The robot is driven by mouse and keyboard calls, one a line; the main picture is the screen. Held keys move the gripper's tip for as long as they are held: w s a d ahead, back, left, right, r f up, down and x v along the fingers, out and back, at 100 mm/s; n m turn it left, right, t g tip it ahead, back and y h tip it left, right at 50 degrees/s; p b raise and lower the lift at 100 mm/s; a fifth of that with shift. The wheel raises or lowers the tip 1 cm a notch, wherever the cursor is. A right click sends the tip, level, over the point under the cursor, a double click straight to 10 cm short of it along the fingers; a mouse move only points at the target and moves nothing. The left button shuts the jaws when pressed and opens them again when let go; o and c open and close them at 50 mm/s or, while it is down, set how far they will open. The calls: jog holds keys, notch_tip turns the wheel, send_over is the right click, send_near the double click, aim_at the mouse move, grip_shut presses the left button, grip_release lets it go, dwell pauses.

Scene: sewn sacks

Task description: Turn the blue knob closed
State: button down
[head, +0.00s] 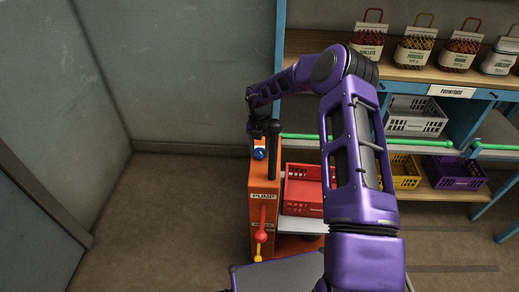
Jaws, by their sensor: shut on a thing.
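The blue knob (259,154) shows as a small blue shape near the top of the orange cabinet (264,186), which carries a label reading "PUMP". My purple arm reaches up and over to the left, and my gripper (260,147) points down at the knob and is shut on it. The fingers are small and partly hidden, so the exact grip and the knob's turn angle cannot be made out.
A red lever (262,225) and a yellow handle (257,252) are on the cabinet below. A red crate (302,192) stands to its right. Shelves with sacks, crates and a green rail (415,141) fill the right. Floor is clear at left.

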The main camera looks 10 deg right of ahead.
aim_at(260, 151)
jog(key=m, duration=0.6)
jog(key=shift+m, duration=0.4)
dwell(0.4)
jog(key=shift+c, duration=1.4)
grip_release()
jog(key=shift+r, duration=0.1)
notch_tip(260, 151, up, 17)
jog(key=shift+r, duration=0.2)
